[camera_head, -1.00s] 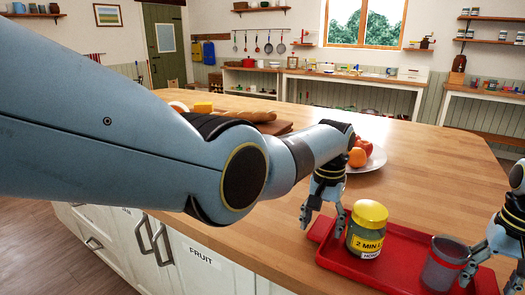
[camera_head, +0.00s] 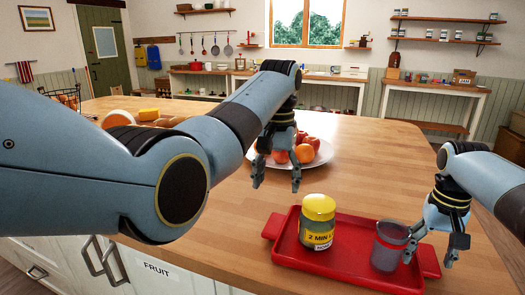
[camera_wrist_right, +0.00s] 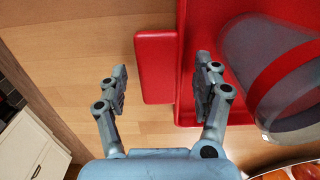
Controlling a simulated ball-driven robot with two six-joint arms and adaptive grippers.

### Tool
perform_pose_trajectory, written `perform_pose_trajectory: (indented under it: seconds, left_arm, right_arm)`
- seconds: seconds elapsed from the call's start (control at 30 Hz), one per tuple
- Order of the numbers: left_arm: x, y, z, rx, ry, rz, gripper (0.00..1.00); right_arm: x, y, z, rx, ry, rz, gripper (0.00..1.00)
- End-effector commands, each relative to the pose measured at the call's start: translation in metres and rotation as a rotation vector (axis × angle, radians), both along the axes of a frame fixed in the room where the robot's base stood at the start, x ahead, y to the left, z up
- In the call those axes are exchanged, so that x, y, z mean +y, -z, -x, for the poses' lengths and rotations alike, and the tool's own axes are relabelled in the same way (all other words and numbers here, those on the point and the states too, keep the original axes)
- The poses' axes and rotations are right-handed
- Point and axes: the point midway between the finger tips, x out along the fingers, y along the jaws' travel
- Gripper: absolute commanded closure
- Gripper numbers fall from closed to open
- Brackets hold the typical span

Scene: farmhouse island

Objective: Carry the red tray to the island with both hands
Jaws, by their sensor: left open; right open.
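The red tray (camera_head: 350,276) lies flat on the wooden island top near its front edge. A jar with a yellow lid (camera_head: 318,222) and a grey translucent cup (camera_head: 388,248) stand upright on it. My left gripper (camera_head: 277,187) is open and empty, raised behind the tray's left handle (camera_head: 272,227) and in front of the fruit plate. My right gripper (camera_head: 429,260) is open at the tray's right handle. In the right wrist view, the open fingers (camera_wrist_right: 163,88) lie to either side of the handle (camera_wrist_right: 155,65); contact cannot be told.
A white plate of fruit (camera_head: 318,160) sits behind the tray. The island top (camera_head: 400,170) is clear to the right and behind. Cabinet doors (camera_head: 160,290) are below the front edge.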

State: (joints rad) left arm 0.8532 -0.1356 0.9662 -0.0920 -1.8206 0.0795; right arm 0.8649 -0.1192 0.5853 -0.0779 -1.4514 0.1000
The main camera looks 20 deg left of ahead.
Motion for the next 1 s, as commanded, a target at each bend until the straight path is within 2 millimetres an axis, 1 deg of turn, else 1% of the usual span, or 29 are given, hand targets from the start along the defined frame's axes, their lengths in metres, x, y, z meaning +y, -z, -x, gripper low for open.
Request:
perform_pose_trajectory:
  seconds: [0.13, 0.27, 0.5, 0.6, 0.7, 0.83, 1.0]
  left_arm:
    - [0.0, -0.006, 0.0, 0.0, 0.0, 0.0, 0.33]
    - [0.0, -0.006, 0.0, 0.001, 0.0, 0.0, 0.33]
    - [0.0, -0.006, 0.0, 0.001, 0.0, 0.0, 0.33]
    - [0.0, -0.005, 0.0, 0.001, 0.0, 0.0, 0.33]
    - [0.0, -0.005, 0.0, 0.001, 0.0, 0.0, 0.33]
    - [0.0, -0.005, 0.0, 0.001, 0.0, 0.0, 0.33]
    - [0.0, -0.005, 0.0, 0.001, 0.0, 0.0, 0.33]
  right_arm:
    - [0.0, -0.006, -0.001, -0.002, 0.0, 0.0, 0.33]
    - [0.0, -0.024, -0.001, -0.005, 0.0, -0.001, 0.33]
    - [0.0, -0.079, -0.001, -0.004, 0.0, 0.0, 0.33]
    - [0.0, -0.098, -0.001, -0.003, 0.0, 0.0, 0.33]
    - [0.0, -0.111, -0.001, -0.002, 0.0, 0.0, 0.33]
    - [0.0, -0.119, 0.0, 0.0, 0.0, 0.0, 0.33]
    - [0.0, -0.12, 0.0, 0.0, 0.0, 0.0, 0.33]
